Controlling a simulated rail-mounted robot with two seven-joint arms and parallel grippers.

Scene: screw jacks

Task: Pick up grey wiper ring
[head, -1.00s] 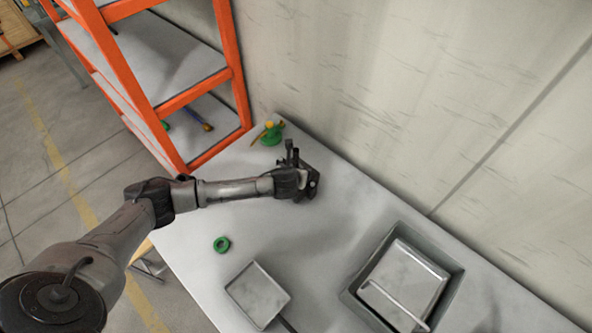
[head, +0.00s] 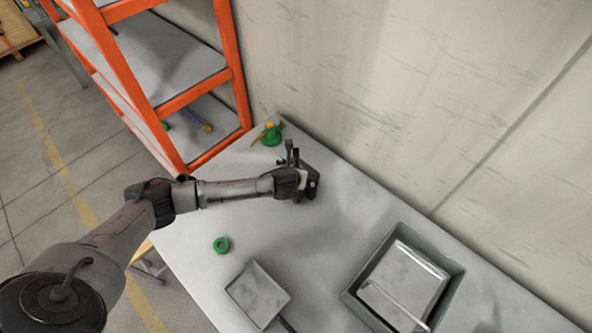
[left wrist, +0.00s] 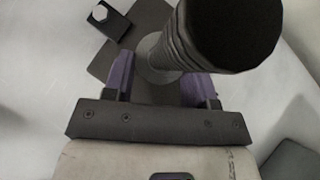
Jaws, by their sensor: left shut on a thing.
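The left wrist view shows a grey ring (left wrist: 152,62), seen as a round rim at the base of a dark ribbed column (left wrist: 170,47). My left gripper (left wrist: 162,88) has its two purple fingers on either side of this ring and is shut on it. The column's wide black top hides part of the ring and of the right finger. In the head view my left gripper (head: 303,183) is low over the far part of the table, by a dark upright piece (head: 290,152). The ring cannot be made out there. My right gripper is not in view.
A green-and-yellow jack (head: 271,134) stands at the table's far corner beside the orange shelf (head: 240,85). A green ring (head: 221,244), a shallow square tray (head: 240,291) and a grey bin (head: 458,273) are nearer. A wall runs along the table's back edge.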

